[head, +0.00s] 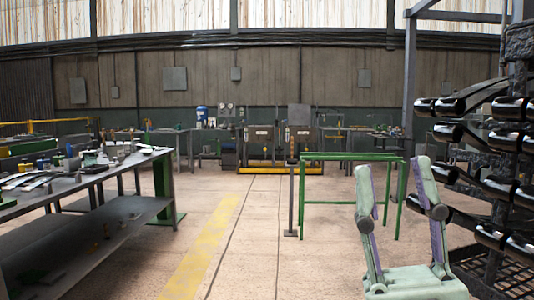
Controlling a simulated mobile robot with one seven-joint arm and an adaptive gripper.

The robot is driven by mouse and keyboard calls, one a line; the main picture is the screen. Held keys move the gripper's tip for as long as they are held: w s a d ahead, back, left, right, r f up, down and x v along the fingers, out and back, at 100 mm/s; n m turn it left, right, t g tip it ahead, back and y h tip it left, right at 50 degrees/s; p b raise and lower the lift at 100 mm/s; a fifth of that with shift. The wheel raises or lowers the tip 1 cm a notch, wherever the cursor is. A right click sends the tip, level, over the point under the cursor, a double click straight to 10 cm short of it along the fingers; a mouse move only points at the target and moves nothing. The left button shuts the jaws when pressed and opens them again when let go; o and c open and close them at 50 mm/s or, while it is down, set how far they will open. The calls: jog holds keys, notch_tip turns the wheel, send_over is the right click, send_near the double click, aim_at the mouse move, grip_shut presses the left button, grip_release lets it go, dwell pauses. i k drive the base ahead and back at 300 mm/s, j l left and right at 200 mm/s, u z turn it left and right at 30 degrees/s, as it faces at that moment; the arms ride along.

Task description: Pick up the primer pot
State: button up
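My gripper (393,172) shows at the lower right of the head view, pale green with two upright fingers. The fingers are spread wide apart with nothing between them. I cannot pick out the primer pot for certain. My gripper is well to the right of that bench, across the open floor.
A rack of shiny black cylinders (497,187) stands close at the right. A green metal frame (350,157) stands beyond my gripper. Far benches (335,130) line the back wall. The floor with a yellow stripe (205,250) is clear in the middle.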

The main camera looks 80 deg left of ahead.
aim_at(78, 151)
jog(key=j+u, duration=0.45)
jog(key=i+j+u, duration=0.15)
jog(key=j+u, duration=0.2)
jog(key=u, duration=0.15)
jog(key=i+j+u, duration=0.15)
jog(key=j+u, duration=0.15)
jog(key=u, duration=0.15)
jog(key=i+j+u, duration=0.25)
jog(key=u, duration=0.2)
jog(key=i+j+u, duration=0.45)
jog(key=i+u, duration=0.25)
jog(key=i+j+u, duration=0.1)
jog(key=u, duration=0.25)
jog(key=i+u, duration=0.2)
jog(key=i, duration=0.25)
jog(key=i+l+u, duration=0.1)
jog(key=i+u, duration=0.15)
jog(key=i, duration=0.2)
jog(key=i+l+u, duration=0.2)
jog(key=i, duration=0.25)
jog(key=i+l+u, duration=0.1)
jog(key=i+u, duration=0.25)
jog(key=i+l+u, duration=0.5)
jog(key=i+u, duration=0.2)
